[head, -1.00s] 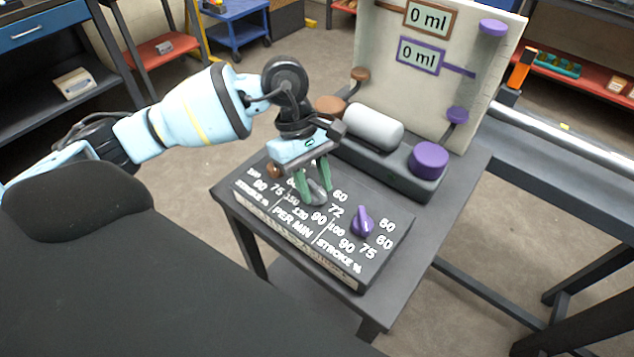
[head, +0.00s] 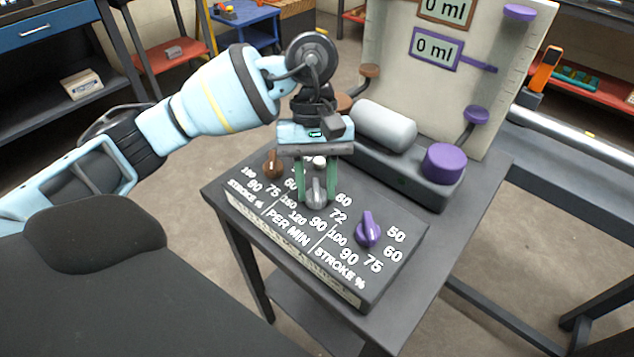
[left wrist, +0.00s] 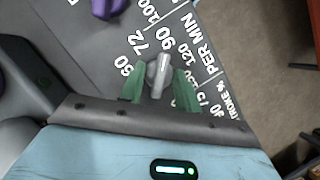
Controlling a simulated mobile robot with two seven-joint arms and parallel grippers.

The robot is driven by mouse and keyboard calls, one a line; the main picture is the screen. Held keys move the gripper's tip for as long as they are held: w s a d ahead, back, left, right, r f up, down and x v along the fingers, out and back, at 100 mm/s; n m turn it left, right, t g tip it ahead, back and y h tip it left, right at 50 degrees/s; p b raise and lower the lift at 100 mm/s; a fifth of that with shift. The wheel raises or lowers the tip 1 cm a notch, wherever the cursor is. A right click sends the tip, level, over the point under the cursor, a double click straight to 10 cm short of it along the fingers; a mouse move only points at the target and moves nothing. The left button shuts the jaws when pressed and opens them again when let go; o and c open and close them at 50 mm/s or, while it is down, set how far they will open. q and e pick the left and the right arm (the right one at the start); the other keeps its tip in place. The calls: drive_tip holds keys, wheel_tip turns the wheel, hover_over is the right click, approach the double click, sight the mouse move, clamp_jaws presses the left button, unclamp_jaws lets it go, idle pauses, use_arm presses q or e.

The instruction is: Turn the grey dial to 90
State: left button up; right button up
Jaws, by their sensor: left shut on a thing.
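The grey dial (head: 317,193) stands in the middle of the dark panel (head: 386,275), above the "PER MIN" label, with 60, 72, 90, 120 and 150 around it. My left gripper (head: 317,188) is shut on the grey dial, one green finger on each side. In the left wrist view the dial (left wrist: 159,75) sits between the fingertips (left wrist: 158,84), and its ridge points at about the 90. The fingers hide part of the dial's sides and some of the numbers. My right gripper is out of view.
A purple dial (head: 368,232) stands right of the grey one and a brown dial (head: 272,164) left of it. Behind are a grey cylinder (head: 385,124), a purple knob (head: 444,163) and an upright board with two "0 ml" displays (head: 436,48).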

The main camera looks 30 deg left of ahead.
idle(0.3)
use_arm(q)
drive_tip(key=o, duration=0.7)
drive_tip(key=shift+c, duration=0.2)
drive_tip(key=o, duration=0.3)
drive_tip(key=shift+w+r, duration=0.1)
drive_tip(key=shift+w+a+r, duration=0.1)
drive_tip(key=shift+r, duration=0.2)
drive_tip(key=v, duration=0.7)
